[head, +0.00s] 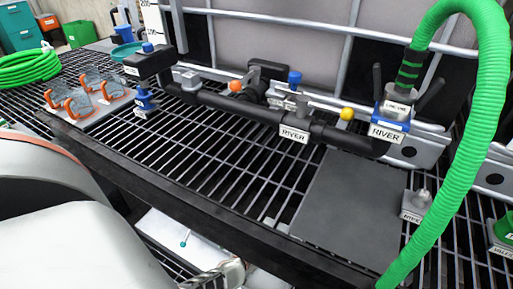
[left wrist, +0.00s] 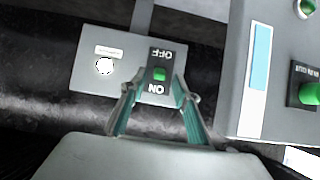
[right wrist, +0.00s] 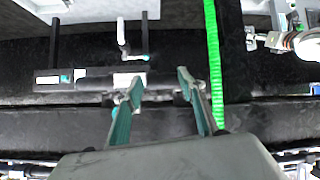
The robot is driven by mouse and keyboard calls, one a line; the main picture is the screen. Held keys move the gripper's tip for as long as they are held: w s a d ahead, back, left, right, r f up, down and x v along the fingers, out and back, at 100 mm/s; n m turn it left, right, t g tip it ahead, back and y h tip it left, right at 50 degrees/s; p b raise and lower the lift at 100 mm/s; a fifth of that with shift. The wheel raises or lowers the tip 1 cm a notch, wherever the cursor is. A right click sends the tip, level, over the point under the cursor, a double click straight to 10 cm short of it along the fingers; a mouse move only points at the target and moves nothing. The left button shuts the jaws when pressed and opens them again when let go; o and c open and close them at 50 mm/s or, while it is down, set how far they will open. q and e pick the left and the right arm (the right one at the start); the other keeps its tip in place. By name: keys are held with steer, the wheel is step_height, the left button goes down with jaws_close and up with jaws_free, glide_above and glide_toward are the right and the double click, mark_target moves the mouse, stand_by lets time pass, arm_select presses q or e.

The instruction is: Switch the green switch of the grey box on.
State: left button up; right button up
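In the left wrist view a small grey box (left wrist: 97,78) carries a dark switch plate with a green switch (left wrist: 159,75) in its middle. The plate reads OFF and ON, with the OFF text upside down at the top and ON at the bottom. A round white spot sits under a label on the box's left part. My left gripper (left wrist: 156,85) is open, with its fingertips on either side of the switch plate; I cannot tell whether they touch it. My right gripper (right wrist: 159,78) is open and empty. I cannot make out the grey box in the head view.
A larger grey box (left wrist: 245,80) with green controls stands close right of the left gripper. A green hose (head: 484,120) hangs at the right.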

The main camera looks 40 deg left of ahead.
arm_select(q)
steer(key=shift+v, duration=2.35)
